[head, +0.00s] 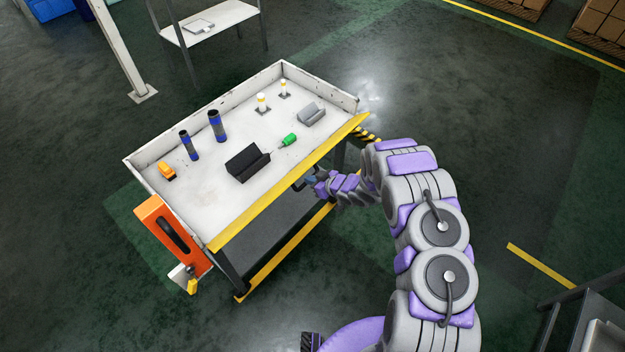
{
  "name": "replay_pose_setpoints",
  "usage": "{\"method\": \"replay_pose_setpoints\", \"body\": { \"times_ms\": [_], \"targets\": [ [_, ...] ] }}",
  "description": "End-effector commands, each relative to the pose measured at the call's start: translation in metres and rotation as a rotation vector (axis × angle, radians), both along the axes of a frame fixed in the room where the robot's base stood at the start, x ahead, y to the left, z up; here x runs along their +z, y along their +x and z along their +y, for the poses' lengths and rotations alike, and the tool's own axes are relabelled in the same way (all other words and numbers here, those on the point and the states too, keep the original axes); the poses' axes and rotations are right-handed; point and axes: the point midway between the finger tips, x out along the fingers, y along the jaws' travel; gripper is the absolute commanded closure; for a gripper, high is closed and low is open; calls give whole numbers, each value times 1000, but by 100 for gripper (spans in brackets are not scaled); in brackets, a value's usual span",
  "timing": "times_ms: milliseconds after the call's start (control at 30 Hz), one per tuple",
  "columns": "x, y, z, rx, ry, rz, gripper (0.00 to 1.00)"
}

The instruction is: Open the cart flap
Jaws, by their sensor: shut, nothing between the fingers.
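I cannot tell how far the flap is tilted. My gripper (299,186) is shut and empty, just in front of and below the middle of this yellow strip. Its fingertips are dark and small, and whether they touch the cart is unclear.
On the tray are blue-black cylinders (216,126), a black block (246,162), a green item (289,140), a grey block (311,114) and an orange item (167,172). An orange box (170,232) hangs at the cart's left end.

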Motion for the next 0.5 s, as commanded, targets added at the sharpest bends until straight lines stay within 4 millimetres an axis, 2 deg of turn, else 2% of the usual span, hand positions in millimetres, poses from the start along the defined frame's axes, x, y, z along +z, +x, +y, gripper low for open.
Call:
{"method": "replay_pose_setpoints", "body": {
  "times_ms": [267, 500],
  "targets": [
    [-3, -1, -1, 1, 11, -5, 100],
    [-26, -5, -7, -2, 137, -99, 100]
  ]
}}
